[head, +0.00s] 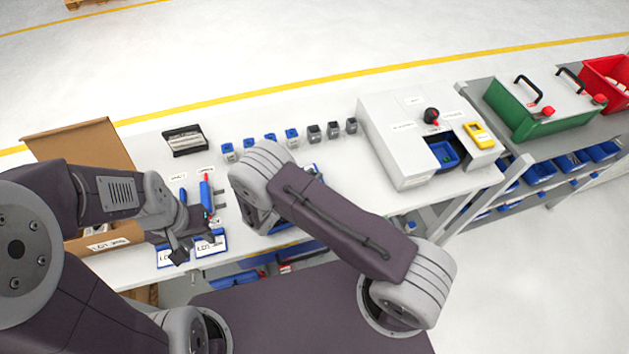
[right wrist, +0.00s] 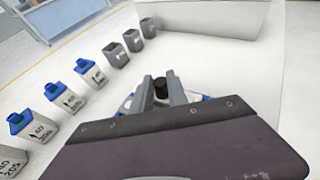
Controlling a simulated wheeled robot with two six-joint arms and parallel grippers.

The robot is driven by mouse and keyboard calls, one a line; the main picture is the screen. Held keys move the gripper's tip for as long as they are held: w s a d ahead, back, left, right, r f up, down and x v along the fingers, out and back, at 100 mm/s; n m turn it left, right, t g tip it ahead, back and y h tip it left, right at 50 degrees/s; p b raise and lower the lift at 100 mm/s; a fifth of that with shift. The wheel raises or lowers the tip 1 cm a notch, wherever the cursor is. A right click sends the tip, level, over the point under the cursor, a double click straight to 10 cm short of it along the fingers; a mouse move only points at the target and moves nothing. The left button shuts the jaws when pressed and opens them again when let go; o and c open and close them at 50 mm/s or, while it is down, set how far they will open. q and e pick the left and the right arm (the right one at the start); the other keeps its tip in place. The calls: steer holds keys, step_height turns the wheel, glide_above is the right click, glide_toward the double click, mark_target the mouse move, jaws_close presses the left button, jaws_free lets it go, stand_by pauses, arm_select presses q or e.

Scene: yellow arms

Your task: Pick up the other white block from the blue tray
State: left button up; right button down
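My right gripper (right wrist: 161,82) points down between my dark wrist housing and the table in the right wrist view. Its two fingers stand apart, with a small black round-topped thing (right wrist: 160,88) between them; I cannot tell whether they touch it. Blue and white edges of what looks like the blue tray (right wrist: 126,104) show beside the fingers. In the head view my right arm covers this gripper and most of that tray (head: 284,227). No white block can be made out in it. My left gripper (head: 190,240) is at the left, above the labelled blue trays, with its fingers apart and nothing seen between.
A row of blue-topped white bottles (head: 249,147) and grey containers (head: 333,131) stands behind my right arm. A white machine (head: 390,145) with a blue bin (head: 443,155) stands to the right. An open cardboard box (head: 85,145) and a black case (head: 185,140) are at the left.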

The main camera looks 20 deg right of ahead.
steer(key=r+b, duration=0.1)
steer(key=r, duration=0.3)
steer(key=shift+s+r, duration=0.15)
steer(key=shift+s, duration=0.05)
steer(key=s+d+r+b, duration=0.1)
steer(key=s+d+r, duration=0.2)
steer(key=s+r, duration=0.3)
steer(key=s, duration=0.5)
steer(key=shift+r, duration=0.35)
